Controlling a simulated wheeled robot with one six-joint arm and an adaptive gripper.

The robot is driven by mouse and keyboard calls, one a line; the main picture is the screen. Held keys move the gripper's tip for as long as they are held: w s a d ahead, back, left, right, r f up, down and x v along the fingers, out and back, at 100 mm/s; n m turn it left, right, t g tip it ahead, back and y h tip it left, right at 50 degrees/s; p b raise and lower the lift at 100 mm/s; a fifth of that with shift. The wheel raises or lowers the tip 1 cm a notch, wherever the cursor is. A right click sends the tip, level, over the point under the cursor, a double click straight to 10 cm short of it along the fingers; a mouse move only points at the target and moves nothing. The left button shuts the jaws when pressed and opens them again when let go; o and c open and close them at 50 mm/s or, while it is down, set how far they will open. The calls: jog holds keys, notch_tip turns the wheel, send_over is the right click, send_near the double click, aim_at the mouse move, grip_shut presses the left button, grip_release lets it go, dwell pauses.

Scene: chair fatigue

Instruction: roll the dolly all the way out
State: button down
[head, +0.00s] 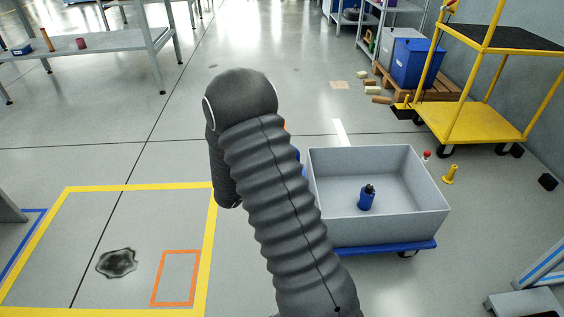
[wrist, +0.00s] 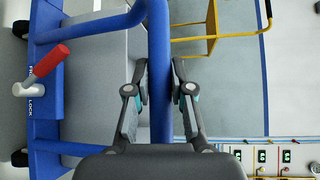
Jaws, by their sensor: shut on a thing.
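The dolly (head: 385,247) is a low blue platform on casters, at right of centre in the head view, carrying a grey crate (head: 425,222). A blue bottle (head: 367,199) stands in the crate. In the wrist view, my gripper (wrist: 160,78) is shut around the dolly's blue handle bar (wrist: 159,40). A red-handled lever (wrist: 50,60) sits on the dolly's blue frame (wrist: 44,115), beside a LOCK label and a partly covered one. The lever slants away from LOCK. In the head view, my arm hides the gripper and handle.
A yellow cart (head: 470,122) stands at the back right, with small posts and blocks on the floor before it. A yellow-outlined floor area (head: 207,245) with a dark stain (head: 117,263) and an orange rectangle (head: 178,252) lies left. A grey bench (head: 105,41) stands at back left.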

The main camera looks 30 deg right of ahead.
jog(key=shift+w+a, duration=0.2)
jog(key=c, duration=1)
grip_release()
jog(key=shift+a, duration=0.1)
jog(key=shift+s, duration=0.1)
jog(key=v, duration=1.1)
jog(key=shift+s+a, duration=0.15)
jog(key=shift+a, duration=0.25)
